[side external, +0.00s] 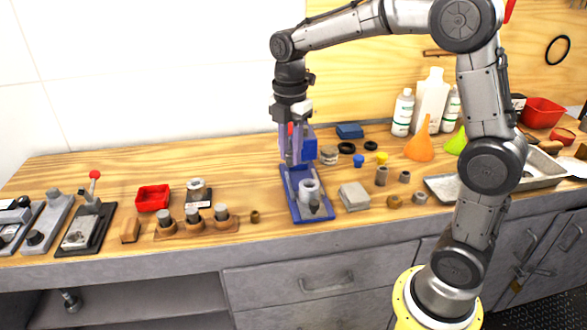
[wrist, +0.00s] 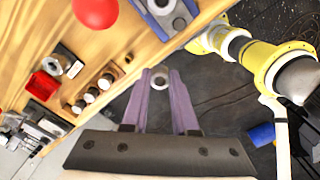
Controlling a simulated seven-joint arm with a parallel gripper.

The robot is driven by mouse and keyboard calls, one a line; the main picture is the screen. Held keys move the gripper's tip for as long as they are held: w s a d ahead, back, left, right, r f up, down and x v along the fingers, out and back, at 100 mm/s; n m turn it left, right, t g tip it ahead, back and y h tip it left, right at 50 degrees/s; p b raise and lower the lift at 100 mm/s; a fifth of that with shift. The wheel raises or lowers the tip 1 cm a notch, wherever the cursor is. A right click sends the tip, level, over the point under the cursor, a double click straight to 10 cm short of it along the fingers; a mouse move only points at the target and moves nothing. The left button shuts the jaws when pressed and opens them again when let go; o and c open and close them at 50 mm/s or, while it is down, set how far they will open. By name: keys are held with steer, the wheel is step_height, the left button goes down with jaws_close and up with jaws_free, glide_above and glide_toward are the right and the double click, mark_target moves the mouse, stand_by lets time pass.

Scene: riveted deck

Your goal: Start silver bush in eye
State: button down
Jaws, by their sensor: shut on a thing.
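My gripper (side external: 290,160) is above the rear of a blue fixture (side external: 313,213), overlapping its upright in the side view. In the wrist view its purple fingers (wrist: 160,82) are shut on a small silver bush (wrist: 160,76), whose round hole shows between the tips. A grey part with a round eye (side external: 309,187) stands on the fixture's base, in front of and below the gripper. The eye part also shows at the top edge of the wrist view (wrist: 163,5), apart from the bush. The bush is not clear in the side view.
A red ball knob (wrist: 96,10) is close to the wrist camera. A grey block (side external: 354,196) sits right of the fixture, with several small bushes and rings beyond. A wooden holder with grey pegs (side external: 196,227) and a red tray (side external: 153,197) stand left.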

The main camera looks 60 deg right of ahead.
steer(key=d+m, duration=0.6)
steer(key=d, duration=0.3)
glide_above(309, 188)
steer(key=shift+d+f, duration=0.1)
steer(key=shift+f, duration=5.45)
steer(key=shift+f, duration=0.65)
steer(key=c, duration=0.6)
jaws_free()
step_height(309, 188, up, 14)
